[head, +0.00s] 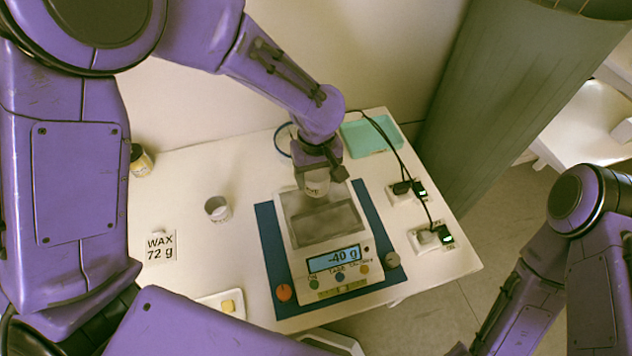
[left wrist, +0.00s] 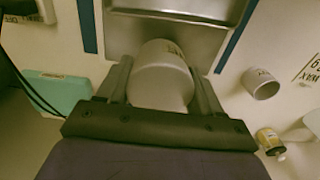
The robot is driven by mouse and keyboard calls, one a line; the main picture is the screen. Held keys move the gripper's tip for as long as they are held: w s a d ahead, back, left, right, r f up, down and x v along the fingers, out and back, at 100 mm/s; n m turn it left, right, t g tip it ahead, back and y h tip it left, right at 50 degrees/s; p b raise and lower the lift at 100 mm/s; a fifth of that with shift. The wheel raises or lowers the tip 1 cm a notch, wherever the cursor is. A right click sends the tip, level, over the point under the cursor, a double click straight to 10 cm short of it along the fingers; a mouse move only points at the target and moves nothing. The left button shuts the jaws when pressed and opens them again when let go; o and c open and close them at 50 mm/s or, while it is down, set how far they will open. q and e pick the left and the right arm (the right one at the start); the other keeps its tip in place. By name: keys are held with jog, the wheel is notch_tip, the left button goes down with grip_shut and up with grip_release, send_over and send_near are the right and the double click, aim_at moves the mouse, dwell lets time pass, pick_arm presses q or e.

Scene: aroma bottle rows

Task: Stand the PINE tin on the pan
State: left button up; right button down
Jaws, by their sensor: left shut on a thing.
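My left gripper (head: 322,176) is shut on a pale grey tin (head: 317,187) whose dark label is only partly readable. In the left wrist view the tin (left wrist: 162,75) sits between the two fingers (left wrist: 160,92). It is over or just beyond the far edge of the metal pan (head: 325,222) of the white scale (head: 337,262); I cannot tell whether it touches. The bare pan also shows in the left wrist view (left wrist: 170,35). The scale display (head: 334,258) reads -40 g. My right gripper is not in view.
Another grey tin (head: 218,209) stands left of the blue mat (head: 270,245). A card (head: 160,247) reads WAX 72 g. A small jar (head: 140,161), a teal tray (head: 371,138) and power sockets with cables (head: 428,236) lie around. The table between is clear.

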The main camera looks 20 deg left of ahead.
aim_at(316, 185)
pick_arm(q)
jog(key=shift+s+f+p, duration=0.15)
jog(key=shift+s+f, duration=0.1)
jog(key=shift+f, duration=0.3)
jog(key=shift+s+f+p, duration=0.15)
jog(key=shift+s+f, duration=0.1)
jog(key=shift+f, duration=0.3)
jog(key=shift+w+f, duration=0.25)
jog(key=shift+f, duration=0.2)
jog(key=o, duration=1.1)
jog(key=shift+r, duration=0.1)
notch_tip(316, 185, up, 12)
jog(key=shift+s+r, duration=0.1)
